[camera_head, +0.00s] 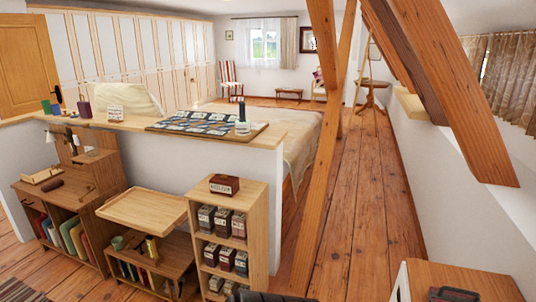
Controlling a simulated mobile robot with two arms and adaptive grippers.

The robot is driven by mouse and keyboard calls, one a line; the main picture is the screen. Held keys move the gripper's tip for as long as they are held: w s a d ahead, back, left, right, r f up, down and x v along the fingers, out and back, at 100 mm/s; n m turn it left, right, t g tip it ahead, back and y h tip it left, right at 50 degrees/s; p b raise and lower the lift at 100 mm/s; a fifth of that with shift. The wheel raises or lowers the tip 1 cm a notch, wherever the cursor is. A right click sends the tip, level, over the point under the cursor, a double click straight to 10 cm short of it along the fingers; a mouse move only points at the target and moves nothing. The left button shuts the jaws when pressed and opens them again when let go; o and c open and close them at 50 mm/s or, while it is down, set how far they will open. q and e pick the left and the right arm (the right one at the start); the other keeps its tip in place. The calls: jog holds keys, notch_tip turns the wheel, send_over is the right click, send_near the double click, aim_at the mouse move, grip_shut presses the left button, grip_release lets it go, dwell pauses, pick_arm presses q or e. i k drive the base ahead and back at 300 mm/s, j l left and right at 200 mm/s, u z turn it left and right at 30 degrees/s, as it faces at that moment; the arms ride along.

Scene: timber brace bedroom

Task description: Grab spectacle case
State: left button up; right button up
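I cannot tell for certain which thing is the spectacle case. A small brown rounded object (52,185) lies on the top of the low wooden desk at the left; it looks like a closed case, but it is small in the view. A dark object (452,294) lies on the wooden cabinet at the bottom right, partly cut off by the picture's edge.
A half wall with a wooden ledge (110,124) carries a patterned board (207,125). In front stand a small shelf (255,195) with several labelled boxes and a low tray-topped unit (142,208). Slanting timber braces (322,140) rise beside open plank floor (365,195).

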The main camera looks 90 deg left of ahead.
aim_at(52, 185)
jog(key=k+u, duration=0.2)
jog(key=u, duration=2.25)
jog(key=l+u, duration=0.15)
jog(key=u, duration=0.8)
jog(key=l+u, duration=0.15)
jog(key=u, duration=0.3)
jog(key=l+u, duration=0.1)
jog(key=u, duration=0.35)
jog(key=i+u, duration=0.3)
jog(key=i, duration=0.4)
jog(key=i+l+u, duration=0.1)
jog(key=i+u, duration=0.2)
jog(key=i, duration=0.4)
jog(key=i+z, duration=0.1)
jog(key=i, duration=0.5)
jog(key=i+j, duration=0.15)
jog(key=i, duration=0.45)
jog(key=i+z, duration=0.15)
jog(key=i, duration=0.5)
jog(key=i+z, duration=0.15)
jog(key=i, duration=0.4)
jog(key=i+j+z, duration=0.15)
jog(key=i, duration=0.35)
jog(key=i+z, duration=0.15)
jog(key=i, duration=0.4)
